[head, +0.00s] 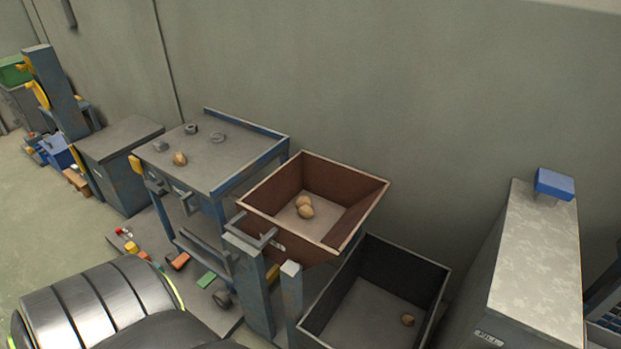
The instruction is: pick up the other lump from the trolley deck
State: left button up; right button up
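A tan lump (180,158) lies on the grey deck of the blue-framed trolley (215,165), near its front left part. Another tan lump (407,320) lies in the dark grey box (400,262) at the lower right. Neither of my grippers shows in the head view.
Posts (291,290) stand before the brown bin. A tall cabinet (540,260) stands right. Colored blocks (207,280) lie below.

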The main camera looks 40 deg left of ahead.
aim_at(180, 159)
jog(key=u, duration=2.25)
